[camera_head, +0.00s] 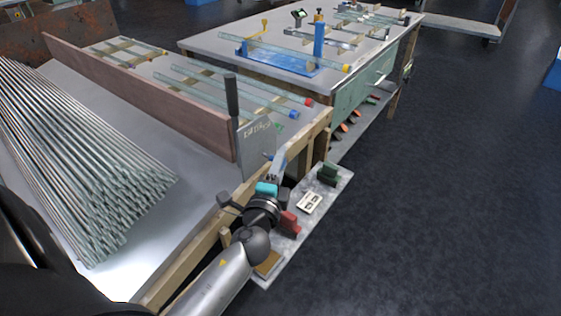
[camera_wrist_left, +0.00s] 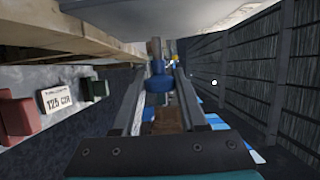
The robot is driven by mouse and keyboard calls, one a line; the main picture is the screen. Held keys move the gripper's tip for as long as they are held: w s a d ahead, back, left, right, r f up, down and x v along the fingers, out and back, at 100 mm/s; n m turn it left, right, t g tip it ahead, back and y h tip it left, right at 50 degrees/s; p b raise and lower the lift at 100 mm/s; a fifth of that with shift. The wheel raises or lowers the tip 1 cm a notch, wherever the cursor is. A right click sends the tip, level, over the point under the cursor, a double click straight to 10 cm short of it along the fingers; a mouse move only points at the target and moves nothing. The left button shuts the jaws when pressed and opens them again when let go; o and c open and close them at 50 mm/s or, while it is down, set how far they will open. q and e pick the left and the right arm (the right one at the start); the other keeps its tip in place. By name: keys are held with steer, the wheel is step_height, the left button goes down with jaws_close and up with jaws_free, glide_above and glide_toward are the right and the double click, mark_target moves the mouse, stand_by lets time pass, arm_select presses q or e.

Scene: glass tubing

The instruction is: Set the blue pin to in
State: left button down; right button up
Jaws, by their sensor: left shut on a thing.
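The blue pin (camera_wrist_left: 158,82) shows in the left wrist view as a rounded blue piece between the two finger bars of my left gripper (camera_wrist_left: 159,72). The gripper is shut on it. In the head view my left gripper (camera_head: 279,165) is at the wooden bench edge, just right of an upright grey metal plate (camera_head: 255,145) with a dark handle. The pin is mostly hidden there by the gripper and plate, so I cannot tell how deep it sits. My right gripper is not in view.
A low shelf (camera_head: 329,204) beside the bench edge carries a red block (camera_head: 289,223), a green block (camera_head: 327,174) and a white label card (camera_head: 309,202). A pile of glass tubes (camera_head: 80,150) lies left. Dark floor on the right is clear.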

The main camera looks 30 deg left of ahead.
arm_select(q)
steer(key=shift+a, duration=1.3)
steer(key=shift+c, duration=2.4)
jaws_free()
steer(key=shift+a, duration=0.1)
steer(key=shift+w, duration=0.1)
